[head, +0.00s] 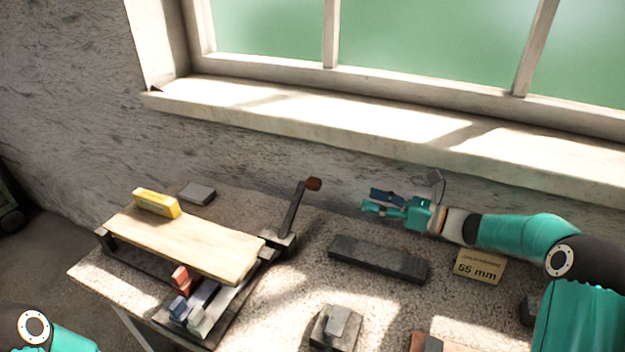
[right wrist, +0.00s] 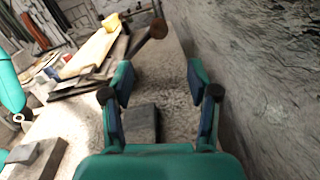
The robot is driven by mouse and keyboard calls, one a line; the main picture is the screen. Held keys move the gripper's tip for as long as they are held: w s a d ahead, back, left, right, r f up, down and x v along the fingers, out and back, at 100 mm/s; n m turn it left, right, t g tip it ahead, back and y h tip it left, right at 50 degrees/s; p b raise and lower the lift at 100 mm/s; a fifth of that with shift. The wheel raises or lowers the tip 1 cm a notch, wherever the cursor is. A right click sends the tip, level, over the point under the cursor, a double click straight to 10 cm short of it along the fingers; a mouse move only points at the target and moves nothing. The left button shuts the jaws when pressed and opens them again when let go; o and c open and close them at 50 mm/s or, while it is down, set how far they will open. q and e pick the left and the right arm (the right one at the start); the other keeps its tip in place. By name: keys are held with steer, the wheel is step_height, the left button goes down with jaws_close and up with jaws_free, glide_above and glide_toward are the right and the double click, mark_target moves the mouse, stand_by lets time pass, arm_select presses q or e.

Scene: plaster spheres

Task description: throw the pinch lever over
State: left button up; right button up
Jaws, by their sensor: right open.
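The pinch lever (head: 293,212) is a dark bar with a reddish-brown knob (head: 313,184). It rises from a dark block at the right end of the wooden board, leaning a little right at the top. My right gripper (head: 366,201) is open and empty, to the right of the knob and apart from it. In the right wrist view the knob (right wrist: 158,28) shows beyond the open fingers (right wrist: 160,85), a little above the gap between them. My left gripper is out of view; only part of my left arm shows at the lower left.
The wooden board (head: 185,240) carries a yellow block (head: 156,203). A long dark block (head: 378,259) lies below my right gripper. A card reading 55 mm (head: 479,266) stands right of it. The wall and window sill (head: 380,125) run close behind the bench.

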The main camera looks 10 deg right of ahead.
mark_target(320, 186)
steer(key=p+x, duration=0.1)
steer(key=x, duration=1.4)
steer(key=shift+a+p, duration=0.3)
